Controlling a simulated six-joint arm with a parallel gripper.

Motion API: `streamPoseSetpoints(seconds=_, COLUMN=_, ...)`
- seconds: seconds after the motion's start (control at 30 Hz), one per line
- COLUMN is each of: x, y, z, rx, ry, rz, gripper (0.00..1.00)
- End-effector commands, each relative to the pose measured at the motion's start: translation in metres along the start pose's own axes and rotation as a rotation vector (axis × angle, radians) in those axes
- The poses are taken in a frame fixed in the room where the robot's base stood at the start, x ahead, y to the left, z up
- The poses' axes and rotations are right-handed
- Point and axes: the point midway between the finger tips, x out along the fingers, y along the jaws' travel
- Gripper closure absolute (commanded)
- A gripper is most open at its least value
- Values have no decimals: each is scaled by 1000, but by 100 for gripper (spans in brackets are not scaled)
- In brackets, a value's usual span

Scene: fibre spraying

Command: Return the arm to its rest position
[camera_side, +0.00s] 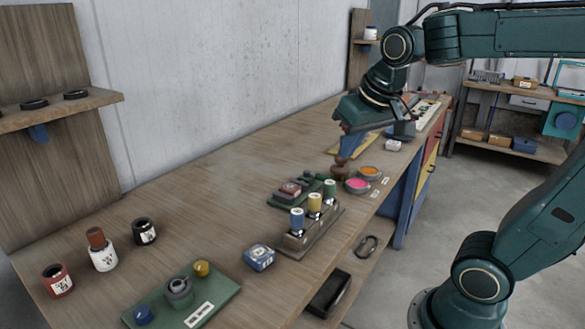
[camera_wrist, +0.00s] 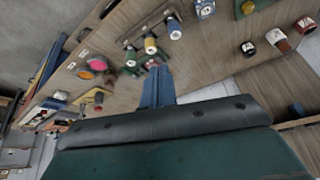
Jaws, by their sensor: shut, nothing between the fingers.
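My gripper (camera_side: 342,162) is above the far part of the wooden workbench (camera_side: 215,175), pointing down. Its blue fingers are together with nothing between them. In the wrist view the shut fingers (camera_wrist: 156,72) point toward the bench and the bottle rack. The rack (camera_side: 315,233) holds a blue-capped, a yellow and a green bottle upright. A pink dish (camera_side: 357,185) and an orange dish (camera_side: 369,172) are to the right of the fingertips. A brown round object (camera_side: 340,173) shows just below the fingers; I cannot tell whether they touch it.
A green board (camera_side: 185,299) with a blue and a yellow knob lies at the front. A blue box (camera_side: 259,257) stands beside the rack. Red, white and black jars (camera_side: 103,256) stand at left. A wall shelf (camera_side: 60,108) juts out at left.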

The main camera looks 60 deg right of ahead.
Motion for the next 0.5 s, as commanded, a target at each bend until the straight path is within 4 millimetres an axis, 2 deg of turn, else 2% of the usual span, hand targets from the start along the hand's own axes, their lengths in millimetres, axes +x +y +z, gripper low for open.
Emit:
streamPoseSetpoints(seconds=0.1, x=-8, y=-7, z=30, rx=-98, ry=16, rz=-40, gripper=100)
streamPoseSetpoints(seconds=0.3, x=-13, y=-14, z=75, rx=-246, ry=37, rz=-96, gripper=100)
streamPoseSetpoints(seconds=0.5, x=-13, y=-16, z=102, rx=-336, ry=51, rz=-130, gripper=100)
